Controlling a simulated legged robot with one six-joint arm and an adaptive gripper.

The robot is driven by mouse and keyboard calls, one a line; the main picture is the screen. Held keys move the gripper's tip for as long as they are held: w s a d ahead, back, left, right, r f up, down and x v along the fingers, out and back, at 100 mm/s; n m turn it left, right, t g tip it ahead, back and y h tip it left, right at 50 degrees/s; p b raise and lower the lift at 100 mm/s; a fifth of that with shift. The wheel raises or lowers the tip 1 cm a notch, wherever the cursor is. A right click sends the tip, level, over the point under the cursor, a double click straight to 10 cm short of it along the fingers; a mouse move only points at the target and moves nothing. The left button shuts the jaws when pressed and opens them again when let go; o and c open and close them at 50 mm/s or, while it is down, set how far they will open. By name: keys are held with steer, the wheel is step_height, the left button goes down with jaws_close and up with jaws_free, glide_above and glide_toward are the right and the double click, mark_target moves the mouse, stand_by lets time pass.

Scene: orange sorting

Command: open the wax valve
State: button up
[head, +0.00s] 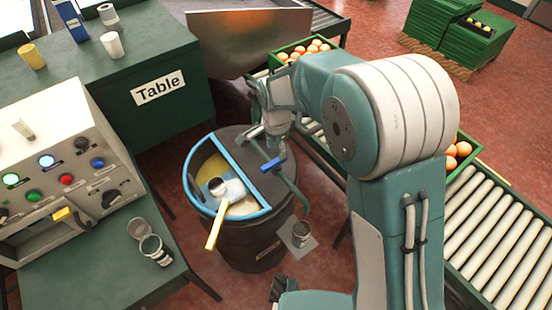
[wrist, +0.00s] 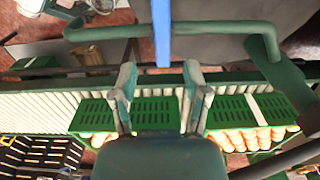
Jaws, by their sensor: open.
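The wax valve shows as a blue handle (head: 273,164) on a green pipe (head: 293,190) at the right side of a dark barrel (head: 262,238). In the wrist view the blue handle (wrist: 162,32) points down from the top edge, across the green pipe (wrist: 205,29). My gripper (head: 272,142) is just above the handle in the head view. In the wrist view my gripper (wrist: 158,85) has its two fingers apart, and the handle's end lies in line with the gap between them. I cannot tell whether they touch. Nothing is held.
A metal cup (head: 301,234) stands on a small plate below the pipe's end. A roller conveyor (head: 500,250) with green crates of oranges (head: 303,50) runs behind. A control panel (head: 70,160) stands left.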

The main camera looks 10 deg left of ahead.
mark_target(274, 161)
steer(key=f, duration=0.2)
steer(key=a+f, duration=0.1)
steer(key=f, duration=0.1)
steer(key=shift+a+f, duration=0.1)
steer(key=shift+f, duration=0.55)
steer(key=shift+d+f, duration=0.2)
steer(key=shift+d, duration=0.35)
steer(key=shift+a, duration=0.25)
jaws_close()
